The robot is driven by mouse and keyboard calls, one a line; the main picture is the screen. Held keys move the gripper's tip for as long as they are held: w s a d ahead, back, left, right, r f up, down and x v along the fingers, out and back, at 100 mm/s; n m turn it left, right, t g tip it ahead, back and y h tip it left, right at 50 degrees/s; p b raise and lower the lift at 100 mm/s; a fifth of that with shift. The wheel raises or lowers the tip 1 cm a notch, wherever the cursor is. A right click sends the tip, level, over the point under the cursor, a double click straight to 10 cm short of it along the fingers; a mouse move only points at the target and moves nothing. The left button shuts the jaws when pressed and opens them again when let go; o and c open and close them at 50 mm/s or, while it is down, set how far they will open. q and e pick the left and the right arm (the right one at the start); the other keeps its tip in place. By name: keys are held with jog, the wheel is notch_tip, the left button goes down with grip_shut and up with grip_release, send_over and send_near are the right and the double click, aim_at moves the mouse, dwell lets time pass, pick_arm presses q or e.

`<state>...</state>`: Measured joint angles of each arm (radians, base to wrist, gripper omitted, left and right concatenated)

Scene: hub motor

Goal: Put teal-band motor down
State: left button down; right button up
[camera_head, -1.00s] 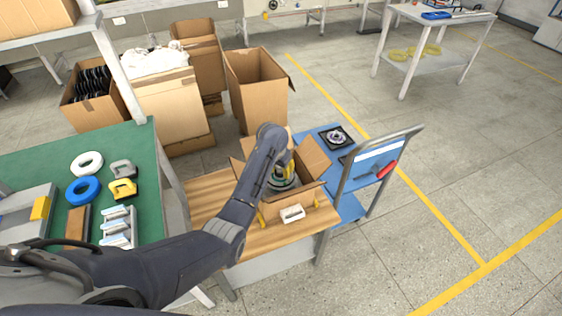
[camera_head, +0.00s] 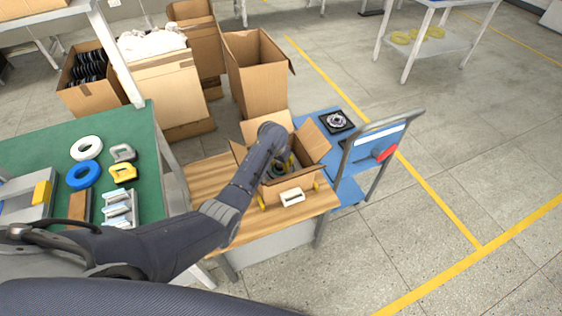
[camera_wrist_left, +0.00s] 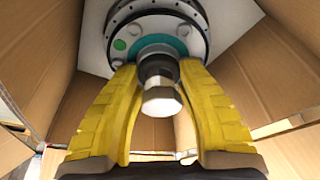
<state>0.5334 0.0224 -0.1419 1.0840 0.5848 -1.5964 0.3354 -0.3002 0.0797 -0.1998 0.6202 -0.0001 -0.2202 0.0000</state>
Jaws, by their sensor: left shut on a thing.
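The teal-band motor (camera_wrist_left: 158,22) is a grey round hub with a teal ring and a metal shaft, seen in the left wrist view. My left gripper (camera_wrist_left: 157,72) has yellow fingers shut on the motor's shaft. The motor is inside the open cardboard box (camera_head: 314,147), whose walls surround it in the wrist view. In the head view the motor (camera_head: 277,169) is mostly hidden by my left arm and the box. A pale surface lies behind the motor in the wrist view; I cannot tell whether they touch. My right gripper is not in view.
The box stands on a wooden-top table (camera_head: 207,176) with a white-framed part (camera_head: 291,197) in front of it. A blue cart (camera_head: 347,190) with a dark square piece (camera_head: 337,121) stands to the right. A green table (camera_head: 40,150) with rings and clamps is at left.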

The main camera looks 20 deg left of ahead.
aim_at(277, 173)
pick_arm(q)
jog(key=shift+w, duration=0.1)
jog(key=c, duration=0.9)
grip_release()
jog(key=shift+f, duration=0.1)
jog(key=shift+o, duration=0.2)
jog(key=v, duration=1.2)
